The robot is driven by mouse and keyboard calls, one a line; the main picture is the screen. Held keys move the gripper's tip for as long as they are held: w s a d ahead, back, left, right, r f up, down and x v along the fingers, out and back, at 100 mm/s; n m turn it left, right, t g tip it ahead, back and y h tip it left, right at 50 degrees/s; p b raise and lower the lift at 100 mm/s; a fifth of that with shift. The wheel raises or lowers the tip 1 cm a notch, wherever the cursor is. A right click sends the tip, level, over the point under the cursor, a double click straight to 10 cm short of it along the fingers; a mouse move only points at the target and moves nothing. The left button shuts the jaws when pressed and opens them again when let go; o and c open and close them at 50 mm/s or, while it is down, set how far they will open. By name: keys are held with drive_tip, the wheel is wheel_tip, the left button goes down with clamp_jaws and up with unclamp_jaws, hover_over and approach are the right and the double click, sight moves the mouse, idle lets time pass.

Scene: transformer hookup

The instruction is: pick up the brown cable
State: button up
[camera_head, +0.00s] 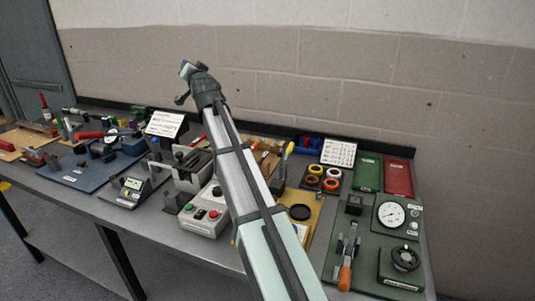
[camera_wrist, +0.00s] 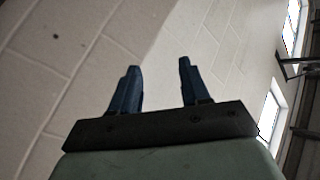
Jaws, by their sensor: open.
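My gripper (camera_wrist: 160,64) is open and empty in the wrist view, its two dark blue fingers apart in front of a bare block wall. In the head view my arm is raised over the bench, with its end high against the wall and well clear of the bench items. I cannot make out a brown cable for certain in either view. Some brown and orange items (camera_head: 267,160) lie at the back of the bench, partly hidden behind my arm, and are too small to tell.
The grey bench (camera_head: 150,212) is crowded. A grey control box (camera_head: 205,213) with buttons stands left of my arm. A green panel (camera_head: 345,215) with a gauge (camera_head: 391,214) and an orange-handled lever (camera_head: 346,265) is at right. Red (camera_head: 398,178) and green (camera_head: 368,172) trays lie behind it.

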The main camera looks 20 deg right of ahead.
drive_tip(key=s+d+f+g+h, duration=0.1)
drive_tip(key=d+f+g+h, duration=0.2)
drive_tip(key=d+f+g, duration=0.6)
drive_tip(key=m+g, duration=0.1)
drive_tip(key=g, duration=0.6)
approach(266, 153)
drive_tip(key=x, duration=0.8)
drive_tip(key=shift+f, duration=0.1)
drive_tip(key=shift+c, duration=0.2)
clamp_jaws()
